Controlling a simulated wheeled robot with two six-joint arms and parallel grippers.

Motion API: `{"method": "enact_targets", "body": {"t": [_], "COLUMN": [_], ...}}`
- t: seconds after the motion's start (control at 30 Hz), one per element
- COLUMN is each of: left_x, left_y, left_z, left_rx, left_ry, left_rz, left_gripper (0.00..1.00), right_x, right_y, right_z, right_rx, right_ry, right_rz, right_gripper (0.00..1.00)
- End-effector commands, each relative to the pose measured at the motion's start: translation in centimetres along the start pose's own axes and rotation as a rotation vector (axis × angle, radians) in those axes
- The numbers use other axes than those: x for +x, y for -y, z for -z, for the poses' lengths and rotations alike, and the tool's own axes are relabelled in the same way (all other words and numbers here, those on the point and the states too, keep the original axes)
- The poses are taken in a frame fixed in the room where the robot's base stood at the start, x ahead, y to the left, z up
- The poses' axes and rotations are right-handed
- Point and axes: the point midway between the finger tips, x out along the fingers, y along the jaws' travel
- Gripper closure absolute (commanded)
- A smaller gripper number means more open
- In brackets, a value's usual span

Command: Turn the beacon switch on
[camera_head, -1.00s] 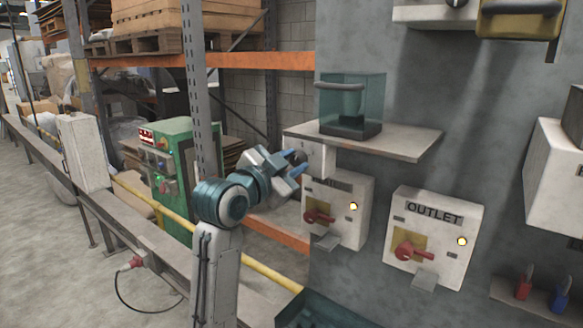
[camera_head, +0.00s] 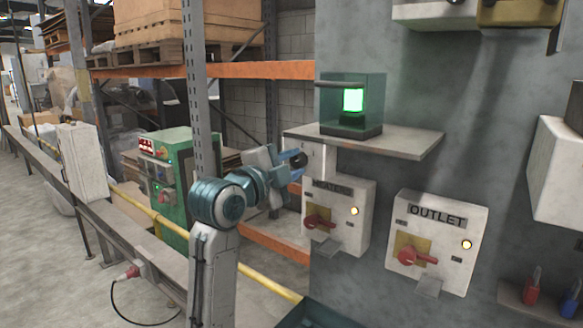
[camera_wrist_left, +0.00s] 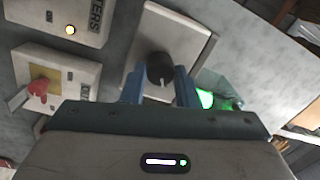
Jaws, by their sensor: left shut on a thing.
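The beacon (camera_head: 352,101) is lit bright green inside its teal glass case on the wall shelf (camera_head: 410,143). The beacon switch is a dark round knob (camera_wrist_left: 160,66) on a pale wall box (camera_wrist_left: 180,38), seen in the left wrist view. In the head view the box (camera_head: 314,160) sits under the left end of the shelf, and my gripper partly hides it. My left gripper (camera_head: 297,167) is at the knob. Its two blue fingers (camera_wrist_left: 160,85) are shut on the knob, one on each side. The green glow (camera_wrist_left: 205,99) also shows in the left wrist view. My right gripper is in neither view.
A green cabinet (camera_head: 180,150) and a yellow rail (camera_head: 270,277) stand at left.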

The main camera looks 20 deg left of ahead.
Motion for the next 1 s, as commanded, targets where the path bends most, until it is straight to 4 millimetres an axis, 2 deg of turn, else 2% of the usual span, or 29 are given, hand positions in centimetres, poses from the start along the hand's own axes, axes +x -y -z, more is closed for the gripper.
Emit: {"method": "enact_targets", "body": {"t": [0.47, 0.5, 0.6, 0.87, 1.0], "left_x": [0.02, 0.02, 0.02, -0.03, -0.95], "left_y": [-0.20, -0.20, -0.17, -0.08, -0.21], "left_z": [-0.08, -0.08, -0.07, -0.04, -0.17], "left_rx": [0.014, 0.014, 0.013, 0.013, 0.016], "left_ry": [0.001, 0.001, 0.001, 0.000, 0.001], "left_rz": [-0.005, -0.005, -0.004, -0.001, 0.001], "left_gripper": [0.95, 0.69, 0.51, 0.51, 0.51], "right_x": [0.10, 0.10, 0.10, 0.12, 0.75], "right_y": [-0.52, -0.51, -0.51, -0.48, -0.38], "right_z": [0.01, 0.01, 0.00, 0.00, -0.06], "right_rx": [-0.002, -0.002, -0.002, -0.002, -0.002], "right_ry": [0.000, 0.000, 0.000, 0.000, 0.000], "right_rz": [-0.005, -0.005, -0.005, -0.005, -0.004], "right_gripper": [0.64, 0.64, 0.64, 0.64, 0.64]}}
